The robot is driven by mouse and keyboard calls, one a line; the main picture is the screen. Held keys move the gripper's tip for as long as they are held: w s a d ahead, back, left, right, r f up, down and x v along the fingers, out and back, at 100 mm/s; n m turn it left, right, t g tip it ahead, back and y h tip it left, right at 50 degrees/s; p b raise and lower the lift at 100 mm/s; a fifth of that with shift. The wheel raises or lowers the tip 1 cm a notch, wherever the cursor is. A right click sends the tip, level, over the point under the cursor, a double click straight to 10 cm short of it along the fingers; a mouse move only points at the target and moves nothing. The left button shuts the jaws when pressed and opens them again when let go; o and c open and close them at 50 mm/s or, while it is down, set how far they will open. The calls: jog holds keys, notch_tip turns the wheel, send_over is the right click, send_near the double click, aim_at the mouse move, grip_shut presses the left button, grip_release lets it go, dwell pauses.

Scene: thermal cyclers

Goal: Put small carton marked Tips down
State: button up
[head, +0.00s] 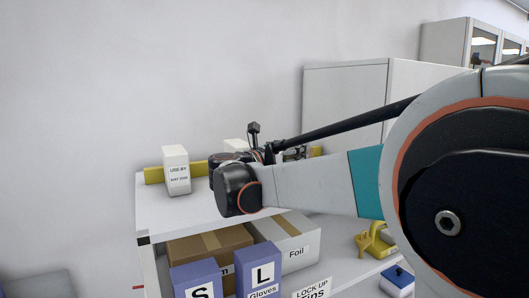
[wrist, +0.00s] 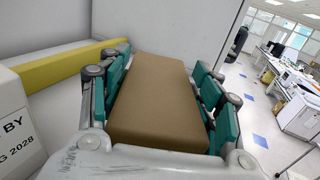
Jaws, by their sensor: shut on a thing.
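A brown carton (wrist: 155,100) lies between the teal-padded fingers of my gripper (wrist: 160,68) in the wrist view. The fingers are shut on its two long sides. No marking shows on the faces in sight, so I cannot read "Tips" on it. In the head view my wrist hides most of the gripper, which is over the white top shelf (head: 185,212), and I cannot make out the carton there. Whether the carton touches the shelf is hidden.
A white "USE BY" carton (head: 176,172) stands on the top shelf, left of my wrist; it shows in the wrist view too (wrist: 15,125). A yellow bar (head: 154,175) runs along the back. Below are a Foil box (head: 295,252) and blue Gloves boxes (head: 262,268).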

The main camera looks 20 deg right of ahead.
jog(key=shift+w+f, duration=0.1)
jog(key=shift+f, duration=0.35)
jog(key=o, duration=1.8)
jog(key=shift+f, duration=0.1)
